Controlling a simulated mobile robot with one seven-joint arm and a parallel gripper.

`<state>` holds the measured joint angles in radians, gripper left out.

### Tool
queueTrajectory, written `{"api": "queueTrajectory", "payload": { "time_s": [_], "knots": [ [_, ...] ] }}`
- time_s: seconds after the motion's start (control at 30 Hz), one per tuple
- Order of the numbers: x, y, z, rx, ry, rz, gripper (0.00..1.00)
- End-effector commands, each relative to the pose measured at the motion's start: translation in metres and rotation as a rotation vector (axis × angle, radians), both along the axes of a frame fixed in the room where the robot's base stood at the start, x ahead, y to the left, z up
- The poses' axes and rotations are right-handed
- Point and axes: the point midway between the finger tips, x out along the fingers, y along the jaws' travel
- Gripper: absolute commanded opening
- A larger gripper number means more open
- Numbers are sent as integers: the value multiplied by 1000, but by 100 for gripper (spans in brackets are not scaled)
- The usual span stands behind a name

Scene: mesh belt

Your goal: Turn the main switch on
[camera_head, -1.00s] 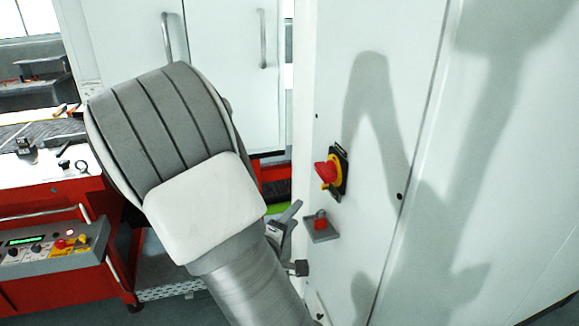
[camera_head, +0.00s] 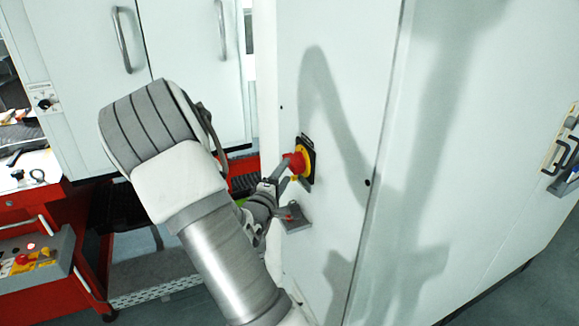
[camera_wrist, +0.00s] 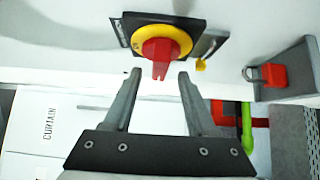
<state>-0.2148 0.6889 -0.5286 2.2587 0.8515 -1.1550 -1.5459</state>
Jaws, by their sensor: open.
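The main switch (camera_head: 297,161) is a red rotary handle on a yellow ring and black plate, fixed to the white cabinet panel. In the wrist view, its red handle (camera_wrist: 158,52) points down toward the gap between my fingers. My gripper (camera_wrist: 160,76) is open, with one finger on each side just below the handle. Nothing is held between the fingers. In the head view, my gripper (camera_head: 282,177) is close to the switch at its lower left, partly hidden by my arm. I cannot tell whether a finger touches the handle.
A small grey shelf (camera_head: 297,222) with a red padlock (camera_wrist: 273,75) sticks out below the switch. A yellow tag (camera_wrist: 201,65) hangs beside the switch plate. A red machine with a control box (camera_head: 35,262) stands at the left. White cabinet doors with handles (camera_head: 122,40) stand behind.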

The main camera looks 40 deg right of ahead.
Motion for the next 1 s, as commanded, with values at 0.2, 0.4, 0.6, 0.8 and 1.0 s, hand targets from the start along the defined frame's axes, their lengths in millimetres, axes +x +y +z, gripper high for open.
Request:
{"api": "queueTrajectory", "payload": {
  "time_s": [0.2, 0.4, 0.6, 0.8, 1.0],
  "knots": [
    [16, -27, 0, 0, 1, -2, 57],
    [21, -34, 0, -1, 1, 0, 57],
    [21, -34, 0, 1, 1, 1, 57],
    [21, -34, 0, 1, 1, 1, 27],
    [21, -34, 0, 1, 1, 1, 0]
  ]
}}
